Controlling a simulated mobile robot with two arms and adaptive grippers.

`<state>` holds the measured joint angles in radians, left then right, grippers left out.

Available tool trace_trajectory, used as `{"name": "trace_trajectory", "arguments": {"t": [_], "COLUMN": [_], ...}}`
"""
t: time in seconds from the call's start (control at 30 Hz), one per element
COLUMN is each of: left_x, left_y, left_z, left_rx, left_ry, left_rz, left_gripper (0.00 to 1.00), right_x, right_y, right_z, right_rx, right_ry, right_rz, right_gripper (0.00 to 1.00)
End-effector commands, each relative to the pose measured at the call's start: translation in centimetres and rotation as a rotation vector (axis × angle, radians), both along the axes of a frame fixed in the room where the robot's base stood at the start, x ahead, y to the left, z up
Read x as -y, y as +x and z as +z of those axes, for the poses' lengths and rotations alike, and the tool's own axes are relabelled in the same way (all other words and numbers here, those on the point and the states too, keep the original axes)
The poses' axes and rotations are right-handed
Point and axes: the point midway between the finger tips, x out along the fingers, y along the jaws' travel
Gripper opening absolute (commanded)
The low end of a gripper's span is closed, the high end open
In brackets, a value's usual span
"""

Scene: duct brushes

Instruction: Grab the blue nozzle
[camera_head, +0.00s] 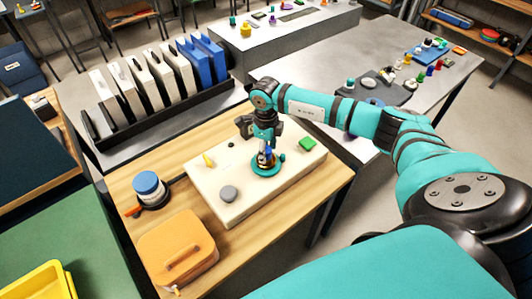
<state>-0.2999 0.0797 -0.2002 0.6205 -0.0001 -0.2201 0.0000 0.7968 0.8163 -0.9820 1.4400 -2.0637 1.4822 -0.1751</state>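A small blue piece (269,153), which looks like the blue nozzle, shows at the tips of my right gripper (265,155). It is upright above a teal round base (266,169) on the cream board. My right gripper points straight down, with its fingers at or around the blue piece. The fingers hide part of it, and the view is too small to tell whether they are closed on it. My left gripper is not in view.
The cream board (213,182) on the wooden table also carries a grey disc (229,193), a yellow piece (209,160) and a green block (308,144). A blue-topped round container (149,187) and an orange case (178,251) stand left of it. A binder rack (160,128) stands behind.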

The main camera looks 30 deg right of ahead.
Motion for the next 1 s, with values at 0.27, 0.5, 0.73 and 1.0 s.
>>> {"name": "trace_trajectory", "arguments": {"t": [0.27, 0.5, 0.73, 1.0], "left_x": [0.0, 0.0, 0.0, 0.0], "left_y": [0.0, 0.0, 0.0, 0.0], "left_z": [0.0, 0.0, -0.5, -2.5], "left_rx": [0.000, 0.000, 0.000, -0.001], "left_ry": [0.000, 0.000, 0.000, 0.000], "left_rz": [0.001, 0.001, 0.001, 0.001], "left_gripper": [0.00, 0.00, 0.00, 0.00], "right_x": [0.0, 0.0, 0.0, 0.0], "right_y": [0.0, 0.0, 0.1, -1.4], "right_z": [0.0, 0.1, 0.7, 3.4], "right_rx": [0.000, 0.001, 0.003, -0.001], "right_ry": [0.000, 0.001, 0.001, -0.002], "right_rz": [0.000, 0.000, 0.000, 0.002], "right_gripper": [0.12, 0.02, 0.02, 0.02]}}
